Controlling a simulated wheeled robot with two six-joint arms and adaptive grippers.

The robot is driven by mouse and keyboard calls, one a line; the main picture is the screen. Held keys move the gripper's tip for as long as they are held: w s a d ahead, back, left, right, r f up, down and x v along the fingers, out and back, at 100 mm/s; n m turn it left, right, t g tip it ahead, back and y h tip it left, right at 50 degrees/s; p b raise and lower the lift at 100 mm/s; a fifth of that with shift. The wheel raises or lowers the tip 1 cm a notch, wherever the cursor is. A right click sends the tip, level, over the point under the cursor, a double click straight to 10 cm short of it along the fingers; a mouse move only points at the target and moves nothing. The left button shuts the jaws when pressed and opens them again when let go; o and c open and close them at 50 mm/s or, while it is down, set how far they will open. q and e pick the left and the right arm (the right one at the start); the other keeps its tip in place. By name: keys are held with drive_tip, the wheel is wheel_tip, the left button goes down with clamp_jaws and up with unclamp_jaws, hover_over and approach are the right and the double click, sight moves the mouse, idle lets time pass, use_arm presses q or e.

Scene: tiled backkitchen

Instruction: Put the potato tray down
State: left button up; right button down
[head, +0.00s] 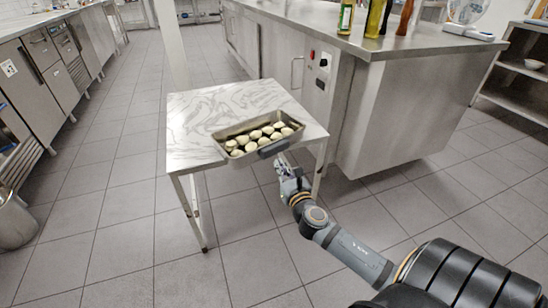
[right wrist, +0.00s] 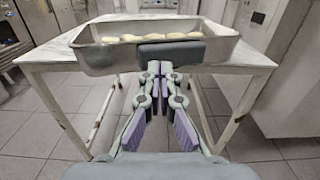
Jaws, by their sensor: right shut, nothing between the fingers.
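The potato tray (head: 238,160), a grey metal pan with several pale potatoes (head: 262,134), rests on the white marble-topped table (head: 190,118) at its front edge. Its dark front handle (head: 272,148) sticks out at that edge. The tray (right wrist: 100,60) and the handle (right wrist: 172,52) also show in the right wrist view. My right gripper (head: 281,163) is shut and empty, just in front of and below the handle; its fingers (right wrist: 159,68) point at the handle's underside. I cannot tell whether they touch it. My left gripper is out of view.
A steel counter (head: 390,110) with bottles (head: 375,18) stands close behind and right of the table. Steel cabinets (head: 60,75) line the left side, with a metal bin (head: 14,222) at lower left. The tiled floor around the table's front is clear.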

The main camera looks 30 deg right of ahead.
sight(271, 150)
drive_tip(key=x, duration=0.5)
drive_tip(key=shift+w, duration=0.45)
